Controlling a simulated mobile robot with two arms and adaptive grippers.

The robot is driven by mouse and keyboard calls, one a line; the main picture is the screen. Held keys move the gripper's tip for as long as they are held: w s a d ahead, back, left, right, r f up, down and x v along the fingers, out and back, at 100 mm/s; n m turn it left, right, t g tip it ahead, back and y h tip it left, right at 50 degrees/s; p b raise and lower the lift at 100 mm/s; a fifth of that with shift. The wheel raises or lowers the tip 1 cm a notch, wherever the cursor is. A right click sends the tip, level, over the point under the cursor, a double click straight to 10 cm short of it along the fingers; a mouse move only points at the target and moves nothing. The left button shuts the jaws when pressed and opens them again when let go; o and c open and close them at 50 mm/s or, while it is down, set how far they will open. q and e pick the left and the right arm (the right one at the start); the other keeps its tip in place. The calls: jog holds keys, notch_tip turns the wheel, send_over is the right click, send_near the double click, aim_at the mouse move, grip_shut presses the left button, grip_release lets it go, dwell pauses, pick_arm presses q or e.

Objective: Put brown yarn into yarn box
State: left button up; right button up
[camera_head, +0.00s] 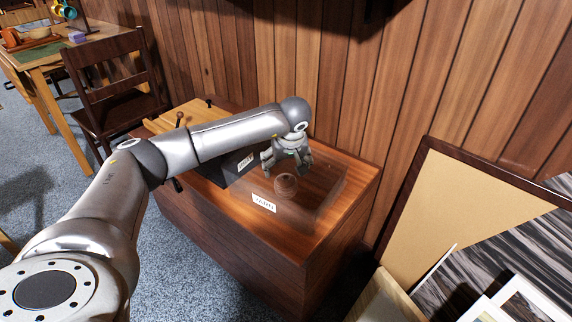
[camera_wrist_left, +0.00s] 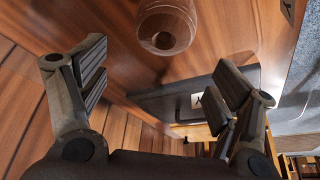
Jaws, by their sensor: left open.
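The brown yarn (camera_head: 286,185) is a round brown ball below my left gripper. It looks to be inside a clear, see-through box (camera_head: 325,196) with a white label on its front, on top of the wooden cabinet. I cannot tell whether the ball touches the box floor. My left gripper (camera_head: 287,162) is open and empty, pointing down just above the ball. In the left wrist view the yarn (camera_wrist_left: 168,26) is at the top middle, apart from the spread fingers (camera_wrist_left: 158,88). My right gripper is not in view.
A dark box (camera_head: 226,170) with a white label stands left of the clear box on the cabinet (camera_head: 255,238). A wood-panelled wall is close behind. A framed board (camera_head: 430,215) leans at the right. A chair (camera_head: 112,80) and a table stand at the upper left.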

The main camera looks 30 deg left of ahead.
pick_arm(q)
jog(key=v, duration=1.2)
dwell(0.6)
